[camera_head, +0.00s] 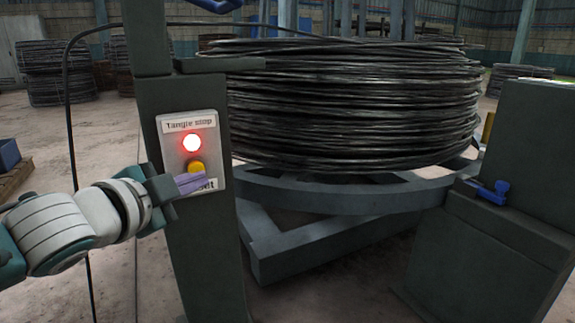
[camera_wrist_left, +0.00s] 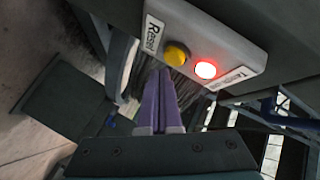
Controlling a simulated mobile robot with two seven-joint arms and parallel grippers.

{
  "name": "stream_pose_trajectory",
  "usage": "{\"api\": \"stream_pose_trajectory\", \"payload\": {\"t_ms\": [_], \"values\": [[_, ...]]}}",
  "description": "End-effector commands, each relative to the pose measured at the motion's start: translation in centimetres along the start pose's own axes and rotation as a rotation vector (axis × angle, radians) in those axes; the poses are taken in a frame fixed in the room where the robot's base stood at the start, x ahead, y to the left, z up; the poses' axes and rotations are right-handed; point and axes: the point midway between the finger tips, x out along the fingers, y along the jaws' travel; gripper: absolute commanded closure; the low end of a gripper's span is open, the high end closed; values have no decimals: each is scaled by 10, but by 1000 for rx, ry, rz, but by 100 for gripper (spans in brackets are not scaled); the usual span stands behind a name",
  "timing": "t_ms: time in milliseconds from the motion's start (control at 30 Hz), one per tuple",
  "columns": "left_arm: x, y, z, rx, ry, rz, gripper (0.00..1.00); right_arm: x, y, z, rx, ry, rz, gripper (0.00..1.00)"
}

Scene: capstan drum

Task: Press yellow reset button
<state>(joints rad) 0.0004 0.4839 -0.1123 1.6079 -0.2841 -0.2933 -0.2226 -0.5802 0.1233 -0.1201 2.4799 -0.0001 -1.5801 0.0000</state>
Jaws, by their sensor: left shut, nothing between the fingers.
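A pale control box (camera_head: 207,152) is fixed to a dark green post (camera_head: 190,250). It has a "Tangle stop" label, a lit red lamp (camera_head: 191,142) and, below that, a round yellow button (camera_head: 196,168). In the left wrist view the yellow button (camera_wrist_left: 177,54) sits between the "Reset" label and the red lamp (camera_wrist_left: 205,69). My left gripper (camera_head: 203,182) is shut and empty, its purple fingers just below the yellow button, covering part of the Reset label. In the wrist view the fingertips (camera_wrist_left: 160,72) are close below the button; I cannot tell whether they touch. My right gripper is not in view.
A large coil of dark wire (camera_head: 340,105) rests on a grey turntable frame (camera_head: 330,190) right of the post. Another green post (camera_head: 500,210) with a blue latch (camera_head: 492,190) stands at the right. A thin dark cable hangs left of the post.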

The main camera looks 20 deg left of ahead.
Motion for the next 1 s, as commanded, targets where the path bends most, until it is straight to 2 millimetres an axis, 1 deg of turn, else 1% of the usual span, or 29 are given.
{"api": "stream_pose_trajectory", "payload": {"t_ms": [467, 800, 1000], "values": [[0, 0, 0, 0, 0, 0, 100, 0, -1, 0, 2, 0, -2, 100], [6, -5, 4, 0, 1, 0, 100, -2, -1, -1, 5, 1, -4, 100], [6, -4, 4, 0, 1, 0, 100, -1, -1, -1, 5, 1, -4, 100]]}}
